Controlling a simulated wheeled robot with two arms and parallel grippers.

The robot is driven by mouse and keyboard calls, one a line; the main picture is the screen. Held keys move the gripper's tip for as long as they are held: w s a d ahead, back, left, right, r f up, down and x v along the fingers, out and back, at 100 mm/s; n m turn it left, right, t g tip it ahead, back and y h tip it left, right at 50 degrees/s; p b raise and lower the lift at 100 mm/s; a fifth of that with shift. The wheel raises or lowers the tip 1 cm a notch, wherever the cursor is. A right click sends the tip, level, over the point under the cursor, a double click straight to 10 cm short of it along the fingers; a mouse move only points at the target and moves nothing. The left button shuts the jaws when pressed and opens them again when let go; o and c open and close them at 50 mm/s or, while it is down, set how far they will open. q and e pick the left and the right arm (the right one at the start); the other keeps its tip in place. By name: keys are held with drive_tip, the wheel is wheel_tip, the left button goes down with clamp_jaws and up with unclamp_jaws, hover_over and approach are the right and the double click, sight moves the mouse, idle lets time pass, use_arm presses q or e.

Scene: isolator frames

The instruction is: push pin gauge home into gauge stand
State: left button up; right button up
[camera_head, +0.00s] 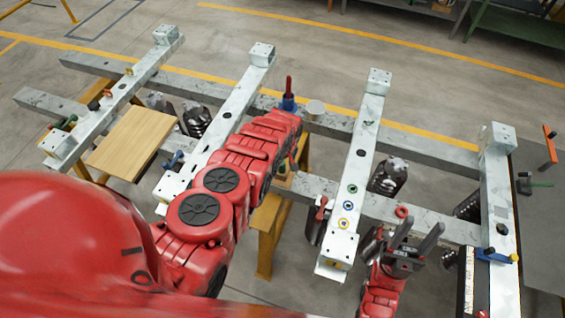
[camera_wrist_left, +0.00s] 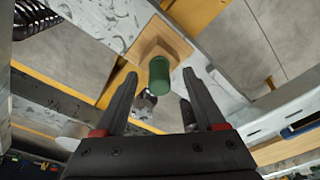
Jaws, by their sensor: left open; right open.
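In the left wrist view a dark green cylinder (camera_wrist_left: 159,78), which I take for the pin gauge, shows between my left fingers. Behind it is a tan block (camera_wrist_left: 178,42), probably the gauge stand; how deep the cylinder sits in it I cannot tell. My left gripper (camera_wrist_left: 159,73) is open, its black fingers apart on either side of the cylinder in the picture, with no clear contact. In the head view my red left arm hides that gripper and the green cylinder. My right gripper (camera_head: 421,226) is open and empty, fingers up, at the lower right.
Pale steel beams (camera_head: 365,150) form a frame across the view. A wooden board (camera_head: 132,142) lies at the left. A blue base with a red handle (camera_head: 289,98) and a grey cylinder (camera_head: 315,108) stand beyond my left arm. A dark table (camera_head: 545,210) is at the right.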

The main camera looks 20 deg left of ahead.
use_arm(q)
drive_tip(key=r+p, duration=0.1)
drive_tip(key=r, duration=0.1)
drive_tip(key=r+p, duration=0.4)
drive_tip(key=shift+s+d+r, duration=0.15)
drive_tip(key=shift+d+r, duration=0.15)
drive_tip(key=shift+r, duration=0.05)
wheel_tip(320, 180, up, 8)
drive_tip(key=s+p, duration=0.1)
drive_tip(key=shift+d, duration=0.45)
